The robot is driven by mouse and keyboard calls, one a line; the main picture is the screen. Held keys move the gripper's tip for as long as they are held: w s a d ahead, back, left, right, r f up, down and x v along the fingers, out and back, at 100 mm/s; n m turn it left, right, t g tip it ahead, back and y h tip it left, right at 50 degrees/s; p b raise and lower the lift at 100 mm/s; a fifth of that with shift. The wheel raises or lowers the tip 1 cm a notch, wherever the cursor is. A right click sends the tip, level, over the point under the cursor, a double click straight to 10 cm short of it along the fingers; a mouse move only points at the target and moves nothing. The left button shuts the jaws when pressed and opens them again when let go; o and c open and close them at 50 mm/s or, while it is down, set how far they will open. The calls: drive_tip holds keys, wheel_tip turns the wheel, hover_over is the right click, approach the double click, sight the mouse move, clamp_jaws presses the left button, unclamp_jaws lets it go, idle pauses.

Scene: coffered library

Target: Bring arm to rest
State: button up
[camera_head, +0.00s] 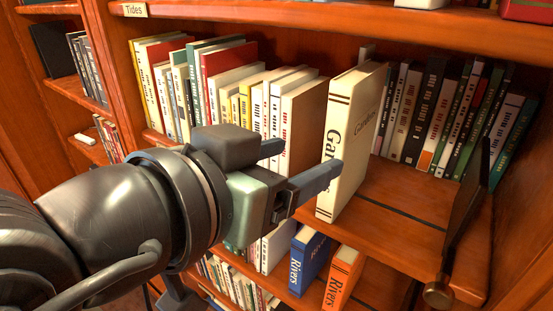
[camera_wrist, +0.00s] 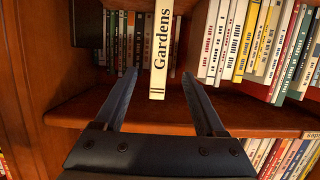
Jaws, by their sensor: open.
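My gripper (camera_head: 305,165) is open and empty in front of the bookshelf, with its two fingers apart. In the wrist view my gripper (camera_wrist: 160,85) points at the shelf with both fingers spread. A cream book titled "Gardens" (camera_head: 352,135) stands upright on the shelf, its spine facing out. In the wrist view the Gardens book (camera_wrist: 162,50) appears beyond and between the fingertips. In the head view one finger overlaps the book's spine edge; I cannot tell whether it touches. No book is held between the fingers.
A row of books (camera_head: 220,85) stands left of the Gardens book; darker books (camera_head: 440,110) stand behind right. A dark bookend-like piece (camera_head: 466,205) is at the right. Below are a blue Rivers book (camera_head: 308,262) and an orange one (camera_head: 342,277). A "Tides" label (camera_head: 134,10) is above.

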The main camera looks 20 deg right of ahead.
drive_tip(key=w+a+r+n+t+y+b, duration=0.3)
drive_tip(key=w+a+r+n+t+b, duration=0.15)
drive_tip(key=t, duration=0.45)
drive_tip(key=s+a+r+n+t+y+b, duration=0.3)
drive_tip(key=s+a+r+n+t+y, duration=0.2)
drive_tip(key=s+r+n+t+y, duration=0.1)
drive_tip(key=r+t+y, duration=0.1)
drive_tip(key=t+y, duration=0.1)
drive_tip(key=t, duration=0.1)
drive_tip(key=shift+s+a+r+y, duration=0.3)
drive_tip(key=shift+s+r, duration=0.1)
drive_tip(key=shift+c, duration=0.2)
